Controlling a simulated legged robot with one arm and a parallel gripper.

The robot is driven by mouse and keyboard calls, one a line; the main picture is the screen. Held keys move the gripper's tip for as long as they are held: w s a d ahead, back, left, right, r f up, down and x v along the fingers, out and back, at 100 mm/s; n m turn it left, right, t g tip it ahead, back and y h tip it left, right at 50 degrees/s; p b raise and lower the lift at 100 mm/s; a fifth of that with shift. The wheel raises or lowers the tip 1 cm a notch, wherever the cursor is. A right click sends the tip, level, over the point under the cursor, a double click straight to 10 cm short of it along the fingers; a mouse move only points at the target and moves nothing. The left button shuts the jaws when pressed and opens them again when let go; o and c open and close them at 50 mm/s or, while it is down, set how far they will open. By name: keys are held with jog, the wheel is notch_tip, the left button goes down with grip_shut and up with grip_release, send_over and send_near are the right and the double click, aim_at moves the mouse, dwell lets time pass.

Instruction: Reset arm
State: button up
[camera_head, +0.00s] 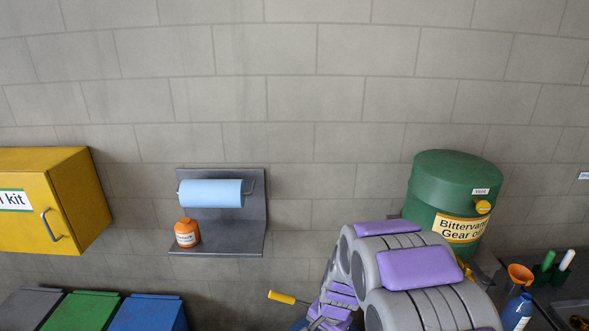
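My arm (420,270), grey with purple pads, rises from the bottom edge right of the middle. It is folded, with its large rounded links close to the camera. More of its purple and grey parts (340,295) show lower down on the left side. My gripper's fingers do not show, so what they hold cannot be seen.
A green gear-oil drum (440,180) stands behind my arm. An orange funnel (519,274) and blue bottle (516,312) are at right. A wall shelf (240,238) holds an orange jar (187,233). A yellow cabinet (80,200) and a yellow handle (282,297) also show.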

jog(key=s+d+r+n+g+b, duration=0.1)
jog(key=s+d+r+n+b, duration=0.1)
jog(key=s, duration=0.8)
jog(key=s+d+r+n+g+h+b, duration=0.1)
jog(key=s+d+r+n+b, duration=0.1)
jog(key=s, duration=0.9)
jog(key=s+d+r+n+b, duration=0.3)
jog(key=s+r+b, duration=0.1)
jog(key=s, duration=0.7)
jog(key=shift+r+g+h, duration=0.25)
jog(key=shift+g+h, duration=0.15)
jog(key=shift+a, duration=0.1)
